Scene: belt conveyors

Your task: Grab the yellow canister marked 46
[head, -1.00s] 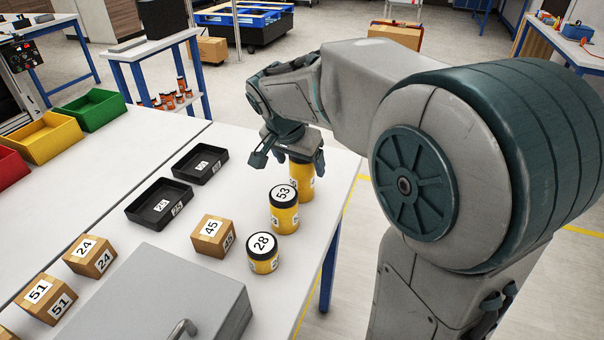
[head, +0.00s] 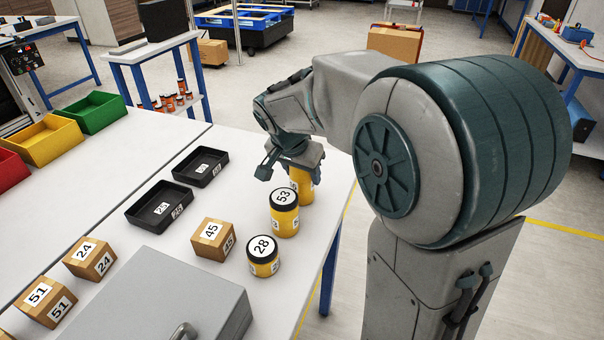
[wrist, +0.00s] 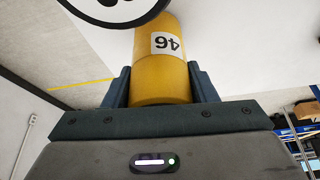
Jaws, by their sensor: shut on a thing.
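The yellow canister marked 46 (wrist: 160,75) sits between the two fingers of my gripper (wrist: 160,88) in the wrist view, its label upside down there. My gripper is shut on it. In the head view the same canister (head: 304,187) stands behind the canister marked 53, and my gripper (head: 291,165) is at its upper part. The gripper and the front canister hide much of it. I cannot tell whether its base touches the table.
Yellow canisters 53 (head: 284,220) and 28 (head: 263,265) stand close in front. A box marked 45 (head: 208,241), black trays (head: 135,213) and a grey case (head: 150,290) share the white table (head: 110,165). The table's right edge is near.

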